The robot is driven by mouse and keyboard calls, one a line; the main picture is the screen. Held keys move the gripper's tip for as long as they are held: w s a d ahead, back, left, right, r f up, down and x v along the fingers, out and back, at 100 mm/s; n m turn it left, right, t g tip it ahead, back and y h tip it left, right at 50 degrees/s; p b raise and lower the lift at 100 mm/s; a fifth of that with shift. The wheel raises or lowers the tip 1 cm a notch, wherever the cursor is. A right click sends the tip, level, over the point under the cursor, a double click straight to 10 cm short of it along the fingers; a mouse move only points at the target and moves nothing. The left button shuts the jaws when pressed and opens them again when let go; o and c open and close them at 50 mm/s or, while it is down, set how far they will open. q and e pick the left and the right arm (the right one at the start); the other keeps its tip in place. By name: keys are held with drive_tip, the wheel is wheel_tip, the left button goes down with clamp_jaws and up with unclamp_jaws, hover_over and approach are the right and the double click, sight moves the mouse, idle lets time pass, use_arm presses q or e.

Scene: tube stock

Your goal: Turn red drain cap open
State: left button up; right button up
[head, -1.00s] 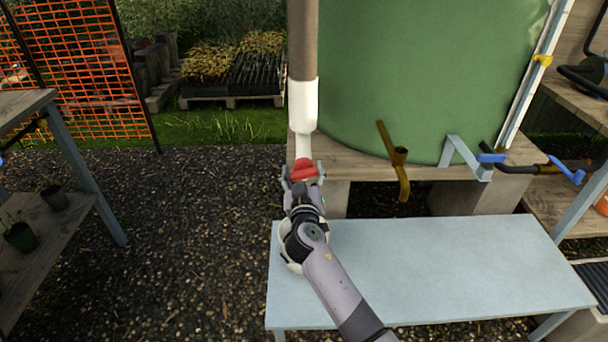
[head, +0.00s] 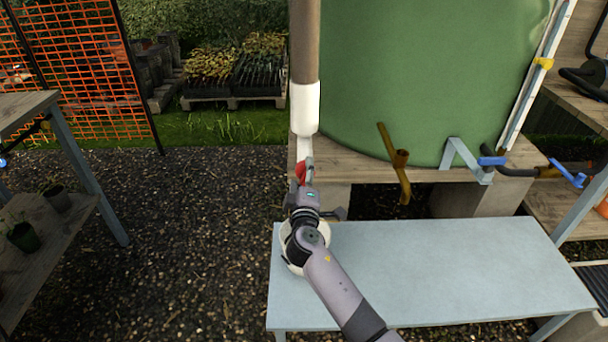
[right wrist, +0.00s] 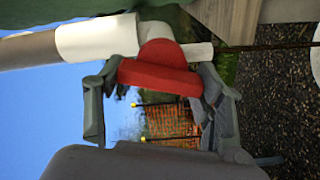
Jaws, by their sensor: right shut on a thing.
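The red drain cap (head: 301,172) sits at the lower end of a white pipe (head: 304,108), left of the green tank. In the right wrist view the red cap (right wrist: 160,75) lies between the fingers, with its wide bar reaching across from one to the other. My right gripper (head: 303,178) is shut on the cap and partly hides it in the head view. The gripper's two fingers also show in the right wrist view (right wrist: 155,98). My left gripper is not in view.
A pale blue table (head: 430,270) stands below, mostly bare. A white round thing (head: 288,262) shows behind my right arm at its left end. The green tank (head: 420,80) rests on a wooden stand (head: 350,168) with a brown tap (head: 400,158). Gravel lies open to the left.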

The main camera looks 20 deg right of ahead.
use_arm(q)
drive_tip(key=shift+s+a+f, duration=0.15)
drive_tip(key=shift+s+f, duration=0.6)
use_arm(e)
drive_tip(key=shift+f+n, duration=0.1)
drive_tip(key=shift+n, duration=1.1)
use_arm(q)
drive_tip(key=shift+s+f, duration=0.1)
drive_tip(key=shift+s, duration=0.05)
use_arm(e)
drive_tip(key=o, duration=1.2)
drive_tip(key=shift+c, duration=0.2)
drive_tip(key=v, duration=1.2)
